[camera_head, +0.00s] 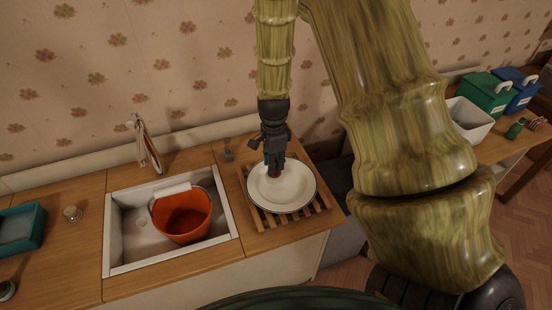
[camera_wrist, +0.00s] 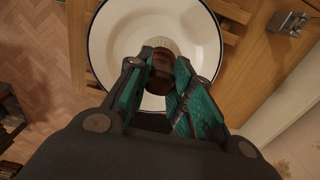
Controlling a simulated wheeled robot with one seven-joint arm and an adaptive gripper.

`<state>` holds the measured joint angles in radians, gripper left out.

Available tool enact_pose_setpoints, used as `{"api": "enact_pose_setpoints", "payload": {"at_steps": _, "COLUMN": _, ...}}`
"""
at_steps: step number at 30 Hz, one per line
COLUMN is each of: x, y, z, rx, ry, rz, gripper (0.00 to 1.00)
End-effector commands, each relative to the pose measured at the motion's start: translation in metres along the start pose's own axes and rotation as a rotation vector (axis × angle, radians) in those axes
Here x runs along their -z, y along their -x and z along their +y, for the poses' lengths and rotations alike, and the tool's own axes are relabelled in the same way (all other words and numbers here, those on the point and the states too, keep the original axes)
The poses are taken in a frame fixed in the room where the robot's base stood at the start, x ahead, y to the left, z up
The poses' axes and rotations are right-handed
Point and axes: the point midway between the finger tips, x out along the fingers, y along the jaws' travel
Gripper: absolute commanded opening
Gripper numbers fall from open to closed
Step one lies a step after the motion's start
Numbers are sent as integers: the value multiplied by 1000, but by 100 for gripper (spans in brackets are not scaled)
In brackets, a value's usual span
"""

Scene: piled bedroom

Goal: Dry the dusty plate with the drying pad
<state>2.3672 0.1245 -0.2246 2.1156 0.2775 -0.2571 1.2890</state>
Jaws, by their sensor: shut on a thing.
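The white plate (camera_head: 289,193) with a thin dark rim lies on a slatted wooden rack right of the sink. It also shows in the wrist view (camera_wrist: 110,45). My gripper (camera_head: 274,160) is over the plate and points down at it. It is shut on a dark brown handle with a pale round end, which looks like the drying pad (camera_wrist: 162,65). The pad's pale end is at the plate's surface, but I cannot tell for sure whether it touches. The teal fingers hide part of the pad. I cannot make out dust on the plate.
The sink (camera_head: 125,250) holds an orange bucket (camera_head: 184,216), with a tap (camera_head: 148,147) behind. The wooden rack (camera_head: 256,217) lies near the counter's right end. A white bin (camera_head: 468,120) stands farther right.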

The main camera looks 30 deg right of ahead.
Motion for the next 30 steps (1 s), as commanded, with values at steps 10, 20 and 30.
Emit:
{"api": "enact_pose_setpoints", "payload": {"at_steps": 10, "x": 24, "y": -27, "z": 0, "rx": 0, "ry": -6, "rz": -1, "gripper": 0}}
{"api": "enact_pose_setpoints", "payload": {"at_steps": 20, "x": 45, "y": -28, "z": 0, "rx": 0, "ry": -2, "rz": 0, "gripper": 0}}
{"api": "enact_pose_setpoints", "payload": {"at_steps": 30, "x": 46, "y": -28, "z": 0, "rx": 0, "ry": -2, "rz": 0, "gripper": 10}}
